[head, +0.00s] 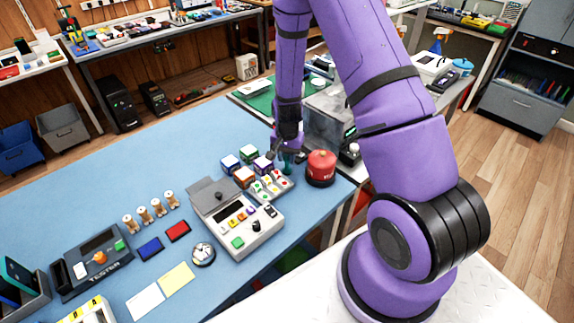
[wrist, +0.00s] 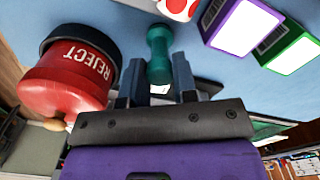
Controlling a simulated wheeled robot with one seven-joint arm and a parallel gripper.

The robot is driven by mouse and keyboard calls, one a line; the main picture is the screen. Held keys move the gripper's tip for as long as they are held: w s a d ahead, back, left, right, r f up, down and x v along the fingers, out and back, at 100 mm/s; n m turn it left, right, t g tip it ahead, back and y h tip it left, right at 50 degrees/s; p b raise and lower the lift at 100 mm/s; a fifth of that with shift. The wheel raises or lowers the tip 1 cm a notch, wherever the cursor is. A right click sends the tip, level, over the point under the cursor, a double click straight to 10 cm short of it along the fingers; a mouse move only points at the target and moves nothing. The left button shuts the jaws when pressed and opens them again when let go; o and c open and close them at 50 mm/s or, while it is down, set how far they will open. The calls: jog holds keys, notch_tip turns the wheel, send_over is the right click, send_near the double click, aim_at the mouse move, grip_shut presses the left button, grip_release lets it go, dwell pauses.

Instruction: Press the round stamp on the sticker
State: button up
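My gripper (head: 287,146) points down over the back right part of the blue table. A teal, waisted object (wrist: 160,50), which looks like a small round stamp, sits between its fingers in the wrist view. The fingers appear to touch both its sides, and it extends past their tips. It also shows just under the gripper in the head view (head: 287,163).
A red REJECT stamp (head: 320,166) (wrist: 70,80) stands right beside my gripper. Several coloured cubes (head: 243,174) stand to its left. A grey keypad device (head: 238,225) and a black tester (head: 92,262) occupy the front.

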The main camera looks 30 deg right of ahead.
aim_at(287, 156)
jog(key=shift+r, duration=2.5)
